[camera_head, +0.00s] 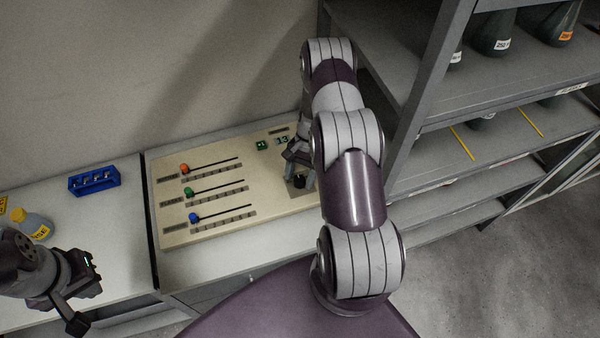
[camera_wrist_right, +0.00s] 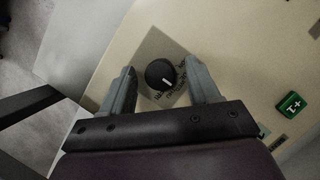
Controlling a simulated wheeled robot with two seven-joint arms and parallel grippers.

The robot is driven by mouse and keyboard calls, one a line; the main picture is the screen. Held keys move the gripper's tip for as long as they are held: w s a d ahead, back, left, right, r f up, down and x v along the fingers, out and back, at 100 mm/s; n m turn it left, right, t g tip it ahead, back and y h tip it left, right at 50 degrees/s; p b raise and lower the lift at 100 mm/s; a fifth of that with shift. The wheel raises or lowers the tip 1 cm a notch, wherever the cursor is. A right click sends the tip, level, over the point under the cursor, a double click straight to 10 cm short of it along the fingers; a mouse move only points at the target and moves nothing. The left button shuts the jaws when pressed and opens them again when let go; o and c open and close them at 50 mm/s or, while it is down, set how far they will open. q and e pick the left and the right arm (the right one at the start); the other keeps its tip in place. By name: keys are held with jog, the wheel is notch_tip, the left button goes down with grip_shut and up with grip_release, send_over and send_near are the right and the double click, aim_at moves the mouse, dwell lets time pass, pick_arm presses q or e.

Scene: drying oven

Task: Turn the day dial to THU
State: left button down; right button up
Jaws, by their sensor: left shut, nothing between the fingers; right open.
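The day dial (camera_wrist_right: 160,74) is a round black knob with a white pointer mark on a grey square plate of the beige panel (camera_wrist_right: 235,50). Its labels are too small and partly covered to read. In the head view the dial (camera_head: 299,181) shows just below my right gripper (camera_head: 297,172). In the right wrist view my right gripper (camera_wrist_right: 160,88) is open, with one finger on each side of the dial; I cannot tell whether they touch it. My left gripper (camera_head: 84,300) is shut and empty at the lower left, away from the panel.
The panel carries three sliders with orange (camera_head: 184,168), green (camera_head: 188,191) and blue (camera_head: 193,217) knobs, plus a green button (camera_head: 262,145) and a display (camera_head: 282,140). A blue rack (camera_head: 94,181) and a yellow-labelled bottle (camera_head: 34,224) stand left. Grey shelves (camera_head: 420,150) with flasks rise at right.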

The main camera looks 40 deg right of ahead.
jog(key=shift+d, duration=0.1)
jog(key=shift+c, duration=0.9)
jog(key=c, duration=0.8)
jog(key=shift+c, duration=0.2)
jog(key=shift+m, duration=0.3)
jog(key=shift+f+m+t+b, duration=0.1)
jog(key=shift+m+t+b, duration=0.3)
jog(key=shift+m+b, duration=0.4)
jog(key=shift+s+m+t+y+b, duration=0.1)
jog(key=shift+m+t+y+b, duration=0.35)
jog(key=shift+m, duration=1.15)
jog(key=shift+m+t, duration=0.25)
jog(key=shift+m, duration=0.05)
